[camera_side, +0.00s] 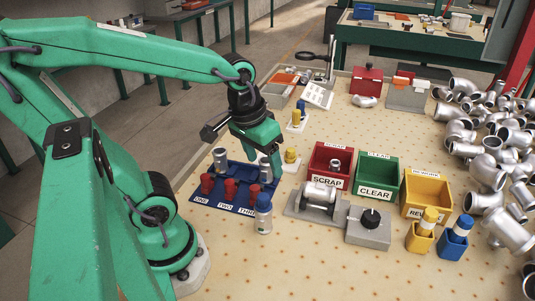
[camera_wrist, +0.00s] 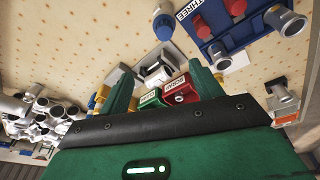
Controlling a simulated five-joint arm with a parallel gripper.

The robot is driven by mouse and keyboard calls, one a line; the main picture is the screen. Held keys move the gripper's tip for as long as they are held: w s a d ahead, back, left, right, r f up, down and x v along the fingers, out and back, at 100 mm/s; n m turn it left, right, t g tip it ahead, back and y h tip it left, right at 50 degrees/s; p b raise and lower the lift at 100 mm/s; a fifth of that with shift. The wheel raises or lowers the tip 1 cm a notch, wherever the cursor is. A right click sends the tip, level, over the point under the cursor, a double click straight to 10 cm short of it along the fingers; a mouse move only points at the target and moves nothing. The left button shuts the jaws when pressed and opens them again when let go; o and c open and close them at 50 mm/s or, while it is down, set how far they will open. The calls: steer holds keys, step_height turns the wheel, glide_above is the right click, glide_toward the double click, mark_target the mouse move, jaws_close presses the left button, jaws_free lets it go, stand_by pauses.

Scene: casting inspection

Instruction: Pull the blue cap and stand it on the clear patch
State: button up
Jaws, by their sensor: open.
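A blue cap (camera_side: 263,200) sits on top of an upright pale cylinder (camera_side: 263,221) on the table, just in front of the blue tray's right corner. The blue cap also shows at the top of the wrist view (camera_wrist: 162,28). My gripper (camera_side: 264,160) is open and points down above the right end of the tray, behind the capped cylinder and apart from it. Its two fingers stand wide apart in the wrist view (camera_wrist: 162,75), with nothing held. I see no marked clear patch; bare table lies around the cylinder.
The blue tray (camera_side: 222,202) holds red caps and silver cylinders. Red SCRAP (camera_side: 327,180), green CLEAR (camera_side: 375,191) and yellow (camera_side: 426,212) bins stand right. A grey fixture (camera_side: 302,209) is near the cylinder. Pipe fittings (camera_side: 489,172) crowd the right edge. The table's front is bare.

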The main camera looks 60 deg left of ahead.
mark_target(263, 197)
steer(key=f+n+g, duration=0.2)
steer(key=f, duration=0.1)
steer(key=f+n, duration=0.1)
steer(key=shift+w+a+f+g, duration=0.15)
steer(key=shift+a+f+g, duration=0.15)
steer(key=shift+g, duration=0.1)
steer(key=shift+f, duration=3.9)
steer(key=c, duration=1)
steer(key=o, duration=1)
steer(key=shift+r, duration=0.2)
